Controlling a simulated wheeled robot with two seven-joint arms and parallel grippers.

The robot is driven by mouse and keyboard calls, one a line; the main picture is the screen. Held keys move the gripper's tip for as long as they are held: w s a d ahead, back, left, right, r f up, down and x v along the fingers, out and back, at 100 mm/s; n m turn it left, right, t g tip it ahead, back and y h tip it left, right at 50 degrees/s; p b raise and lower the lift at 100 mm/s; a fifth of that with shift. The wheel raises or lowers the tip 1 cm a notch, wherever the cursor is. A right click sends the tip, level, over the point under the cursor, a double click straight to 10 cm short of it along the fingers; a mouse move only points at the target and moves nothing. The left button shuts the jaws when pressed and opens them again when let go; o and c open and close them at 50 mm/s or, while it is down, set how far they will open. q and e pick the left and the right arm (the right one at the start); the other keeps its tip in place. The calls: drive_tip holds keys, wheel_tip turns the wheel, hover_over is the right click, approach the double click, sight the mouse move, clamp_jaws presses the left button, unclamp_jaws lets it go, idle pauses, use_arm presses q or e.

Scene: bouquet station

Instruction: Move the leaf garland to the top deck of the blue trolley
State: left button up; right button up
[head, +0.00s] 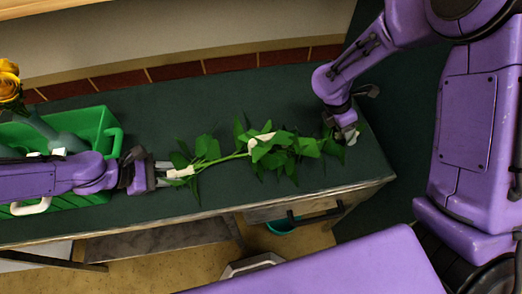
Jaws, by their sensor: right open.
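The leaf garland (275,155) lies on the dark green worktop, a green stem with many leaves running left to right. It has a cream band (181,172) near its left end and another pale band (261,140) near its middle. My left gripper (165,174) is at the left band, its fingers pointing right; whether they are closed on it is unclear. My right gripper (351,134) is open, pointing down at the garland's right end, where leaves are partly hidden. I cannot make out the blue trolley in this view.
A green crate (95,126) stands at the worktop's left, partly behind my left arm, with a yellow rose (9,82) above it. The worktop (200,112) is clear behind the garland. A red-brown tile strip (175,71) runs along the wall. A teal container (282,227) shows below the front edge.

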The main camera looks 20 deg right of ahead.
use_arm(q)
clamp_jaws()
use_arm(e)
drive_tip(key=c, duration=0.8)
clamp_jaws()
use_arm(q)
drive_tip(key=shift+r, duration=0.1)
